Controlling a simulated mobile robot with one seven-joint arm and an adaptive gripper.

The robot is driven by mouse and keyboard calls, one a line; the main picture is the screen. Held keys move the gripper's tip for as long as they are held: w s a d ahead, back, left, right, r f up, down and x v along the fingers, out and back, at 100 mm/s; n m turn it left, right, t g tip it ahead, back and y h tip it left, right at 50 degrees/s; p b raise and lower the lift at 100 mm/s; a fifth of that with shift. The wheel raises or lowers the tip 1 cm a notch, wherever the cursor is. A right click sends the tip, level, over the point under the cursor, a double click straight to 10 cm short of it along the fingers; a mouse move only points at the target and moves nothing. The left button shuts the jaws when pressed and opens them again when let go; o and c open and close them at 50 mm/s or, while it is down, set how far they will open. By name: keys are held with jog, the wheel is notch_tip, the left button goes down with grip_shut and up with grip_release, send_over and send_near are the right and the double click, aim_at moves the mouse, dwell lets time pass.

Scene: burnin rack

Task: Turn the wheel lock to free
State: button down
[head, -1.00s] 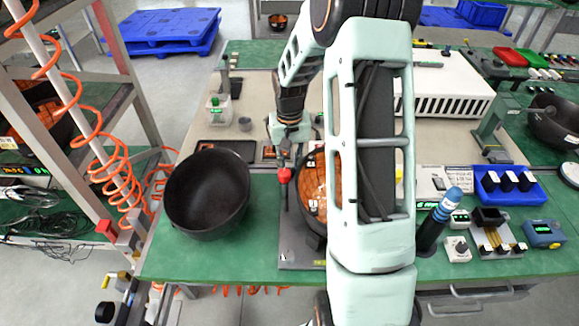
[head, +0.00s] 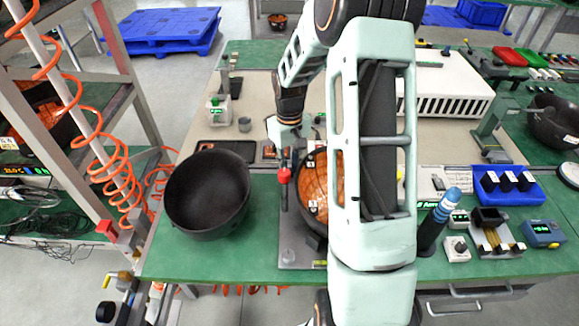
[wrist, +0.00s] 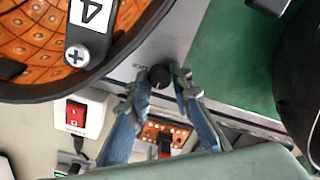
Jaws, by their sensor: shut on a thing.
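In the wrist view a small round black knob (wrist: 160,76), seemingly the wheel lock, stands on a grey plate beside the orange-lined wheel bowl (wrist: 45,85). Small print next to the knob is too blurred to read. My gripper (wrist: 163,83) has a fingertip on each side of the knob and is shut on it. In the head view the orange-lined bowl (head: 314,190) is partly hidden behind my arm, and the knob cannot be made out. The knob's pointing direction is unclear.
A red-tipped upright lever (head: 284,176) stands left of the orange-lined bowl. A black bowl (head: 207,193) sits farther left on the green bench. A red rocker switch (wrist: 75,115) is near my fingers. A blue tray (head: 510,188) and small devices stand right.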

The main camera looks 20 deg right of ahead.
jog(key=c, duration=1.7)
grip_release()
jog(key=shift+c, duration=0.2)
notch_tip(320, 180, up, 12)
